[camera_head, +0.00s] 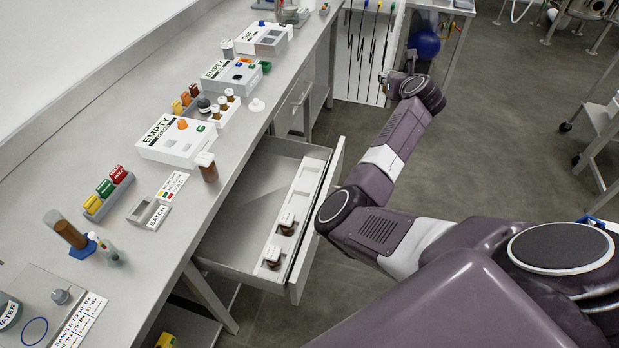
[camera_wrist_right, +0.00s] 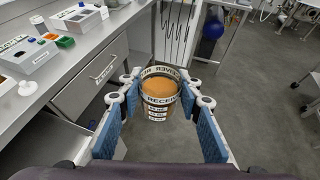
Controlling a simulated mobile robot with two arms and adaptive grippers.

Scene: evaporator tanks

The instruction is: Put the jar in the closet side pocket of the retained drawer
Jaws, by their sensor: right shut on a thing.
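The jar (camera_wrist_right: 160,93), with amber contents and a RECEIVER label, sits between the blue pads of my right gripper (camera_wrist_right: 160,82), which is shut on it. In the head view my right arm reaches to the far end of the bench, beyond the open drawer; the jar cannot be made out there. The retained drawer (camera_head: 226,239) stands pulled out. My left gripper is not in view.
The bench (camera_head: 185,215) carries white EMPTY boxes (camera_head: 178,140), a brown jar (camera_head: 207,166), coloured blocks and a tilted brown tube. A closed drawer (camera_wrist_right: 92,78) is beside the gripper. Hanging tools and a blue ball (camera_head: 424,42) are at the far end.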

